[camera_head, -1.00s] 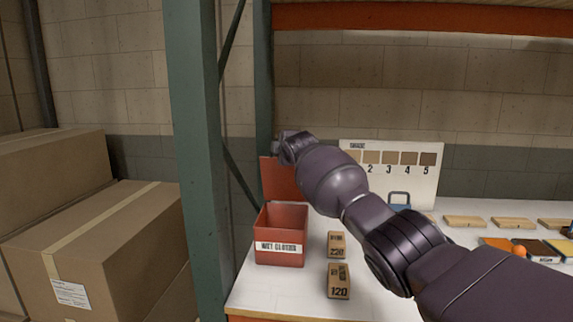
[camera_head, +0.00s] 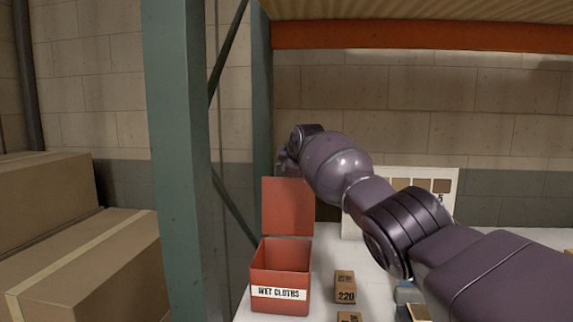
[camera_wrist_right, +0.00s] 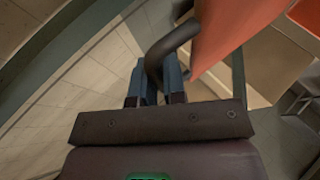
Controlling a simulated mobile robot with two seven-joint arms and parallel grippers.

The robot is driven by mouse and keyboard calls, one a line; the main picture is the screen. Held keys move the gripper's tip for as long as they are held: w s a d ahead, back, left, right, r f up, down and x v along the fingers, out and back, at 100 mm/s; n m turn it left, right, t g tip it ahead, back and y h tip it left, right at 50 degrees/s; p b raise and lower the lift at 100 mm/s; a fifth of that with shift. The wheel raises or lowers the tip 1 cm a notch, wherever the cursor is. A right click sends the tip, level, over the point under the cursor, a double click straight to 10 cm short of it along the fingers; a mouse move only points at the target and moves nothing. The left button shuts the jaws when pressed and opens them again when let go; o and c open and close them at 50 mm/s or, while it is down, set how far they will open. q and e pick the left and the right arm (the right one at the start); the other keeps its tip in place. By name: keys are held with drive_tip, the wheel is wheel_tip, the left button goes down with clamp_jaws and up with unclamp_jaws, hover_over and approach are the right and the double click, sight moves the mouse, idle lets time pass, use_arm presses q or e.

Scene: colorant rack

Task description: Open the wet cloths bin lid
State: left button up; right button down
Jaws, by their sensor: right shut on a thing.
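The red wet cloths bin (camera_head: 281,275) stands on the white shelf with a white "WET CLOTHS" label on its front. Its red lid (camera_head: 287,207) stands upright at the bin's back edge, and the bin's top is open. In the right wrist view the lid (camera_wrist_right: 232,28) shows at the top, with a dark curved handle (camera_wrist_right: 170,40) on it. My right gripper (camera_wrist_right: 160,84) is shut on this handle. In the head view the right gripper (camera_head: 283,160) is small and partly hidden at the lid's top edge. My left gripper is not in view.
A green rack post (camera_head: 180,160) stands left of the bin. Small blocks, one marked 220 (camera_head: 345,287), sit right of it. A shade chart (camera_head: 445,185) stands behind, partly covered by my right arm. Cardboard boxes (camera_head: 90,260) are at the left.

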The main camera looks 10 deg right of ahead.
drive_tip(key=shift+f, duration=0.1)
idle(0.3)
drive_tip(key=c, duration=1.2)
unclamp_jaws()
